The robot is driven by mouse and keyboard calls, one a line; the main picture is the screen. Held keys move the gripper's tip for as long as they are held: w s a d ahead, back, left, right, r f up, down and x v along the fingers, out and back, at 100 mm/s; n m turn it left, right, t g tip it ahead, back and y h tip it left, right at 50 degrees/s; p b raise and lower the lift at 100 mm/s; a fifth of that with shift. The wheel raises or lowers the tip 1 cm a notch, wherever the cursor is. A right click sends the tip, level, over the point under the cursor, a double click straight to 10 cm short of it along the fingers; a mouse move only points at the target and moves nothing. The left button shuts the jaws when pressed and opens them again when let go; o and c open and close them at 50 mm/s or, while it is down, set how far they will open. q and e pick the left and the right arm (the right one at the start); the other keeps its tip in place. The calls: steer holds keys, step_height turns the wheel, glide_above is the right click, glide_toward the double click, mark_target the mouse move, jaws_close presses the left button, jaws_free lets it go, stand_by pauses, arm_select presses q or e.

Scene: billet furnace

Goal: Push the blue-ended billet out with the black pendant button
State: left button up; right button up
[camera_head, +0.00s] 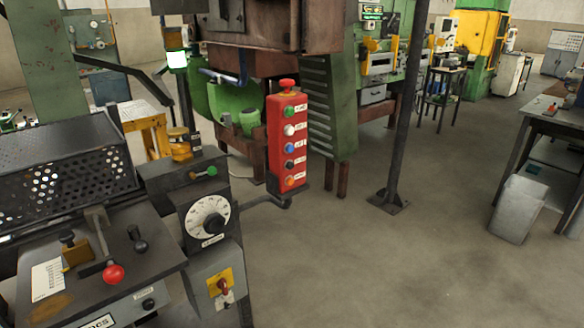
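A red pendant box (274,135) hangs upright near the middle of the view, on a dark arm reaching right from the machine at the left. A red mushroom knob (289,86) sits on its top. Down its front run a green button (289,111), a white button (289,130), a blue button (289,148), a black button (289,165) and an orange button (290,182), each with a small label beside it. I cannot make out a blue-ended billet. Neither of my grippers is in view.
A grey machine with a white dial (208,222) and a red-knobbed lever (113,273) fills the lower left. A dark post (402,130) stands right of the pendant. A workbench (556,124) and a grey bin (518,209) are at the right. The floor between is clear.

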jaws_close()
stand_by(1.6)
